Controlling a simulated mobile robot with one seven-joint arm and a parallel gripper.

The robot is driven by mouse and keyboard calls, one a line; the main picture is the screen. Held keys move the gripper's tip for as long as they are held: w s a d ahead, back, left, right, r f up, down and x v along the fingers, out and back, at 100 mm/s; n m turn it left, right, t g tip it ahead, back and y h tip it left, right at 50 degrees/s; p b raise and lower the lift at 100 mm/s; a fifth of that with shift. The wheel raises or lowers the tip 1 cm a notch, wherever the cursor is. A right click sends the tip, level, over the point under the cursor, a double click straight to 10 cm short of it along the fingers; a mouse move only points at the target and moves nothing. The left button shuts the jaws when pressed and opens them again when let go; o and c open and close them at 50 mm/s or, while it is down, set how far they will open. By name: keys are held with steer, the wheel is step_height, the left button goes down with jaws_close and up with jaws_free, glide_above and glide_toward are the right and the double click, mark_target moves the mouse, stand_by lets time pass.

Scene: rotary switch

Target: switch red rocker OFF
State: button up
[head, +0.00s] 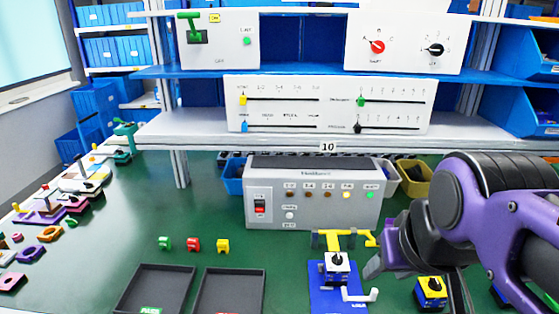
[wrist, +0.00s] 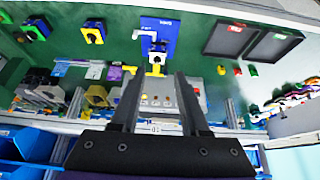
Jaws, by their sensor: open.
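The red rocker (head: 259,207) is on the left of the front face of a grey control box (head: 314,212) standing on the green bench. Its exact tilt is too small to read. My gripper (head: 374,264) is to the right of and in front of the box, apart from the rocker. In the wrist view my gripper (wrist: 158,76) is open and empty. The box (wrist: 160,88) shows upside down between and behind the fingers there, partly covered by them.
A blue fixture (head: 334,285) with a yellow bracket (head: 345,240) stands before the box. Two dark trays (head: 155,289) lie front left, with small coloured blocks (head: 193,244) behind them. A shelf (head: 290,127) with switch panels hangs above. Bench left of the box is mostly clear.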

jaws_close()
stand_by(1.6)
